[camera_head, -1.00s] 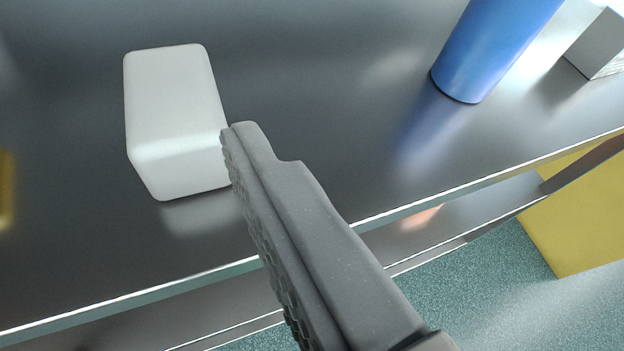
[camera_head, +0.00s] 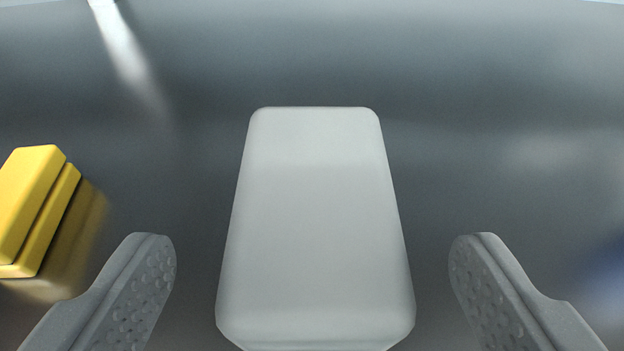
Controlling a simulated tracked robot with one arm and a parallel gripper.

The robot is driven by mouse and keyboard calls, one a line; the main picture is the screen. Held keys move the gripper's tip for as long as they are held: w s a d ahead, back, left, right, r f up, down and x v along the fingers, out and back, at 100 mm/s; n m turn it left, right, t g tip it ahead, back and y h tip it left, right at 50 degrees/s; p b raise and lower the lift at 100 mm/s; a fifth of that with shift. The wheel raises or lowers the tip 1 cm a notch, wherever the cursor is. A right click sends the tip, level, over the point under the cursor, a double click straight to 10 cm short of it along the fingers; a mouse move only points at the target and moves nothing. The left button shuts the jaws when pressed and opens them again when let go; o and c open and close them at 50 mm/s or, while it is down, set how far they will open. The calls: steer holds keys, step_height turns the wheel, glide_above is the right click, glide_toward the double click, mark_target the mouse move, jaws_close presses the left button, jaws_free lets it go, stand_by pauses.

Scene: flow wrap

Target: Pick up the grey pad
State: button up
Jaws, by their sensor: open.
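The grey pad (camera_head: 316,220) is a light grey block with rounded edges. It lies on the dark, shiny metal surface in the middle of the view, its long side pointing away from me. My gripper (camera_head: 312,245) is open, with one textured grey finger to the left of the pad and one to the right. A gap shows between each finger and the pad, so neither seems to touch it. The pad's near end reaches the bottom edge of the picture.
A yellow block-shaped object (camera_head: 36,212) stands at the left, beyond the left finger. A blurred blue patch (camera_head: 608,275) shows at the right edge. The metal surface (camera_head: 480,130) is clear behind the pad and to its right.

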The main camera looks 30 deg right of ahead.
mark_target(312, 230)
steer(key=shift+r+b+x, duration=0.15)
steer(key=shift+b+x, duration=0.1)
steer(key=shift+x, duration=1.1)
steer(key=shift+r+b+x, duration=0.15)
steer(key=shift+b+x, duration=0.1)
steer(key=shift+x, duration=1.05)
steer(key=shift+w, duration=0.1)
steer(key=c, duration=1.1)
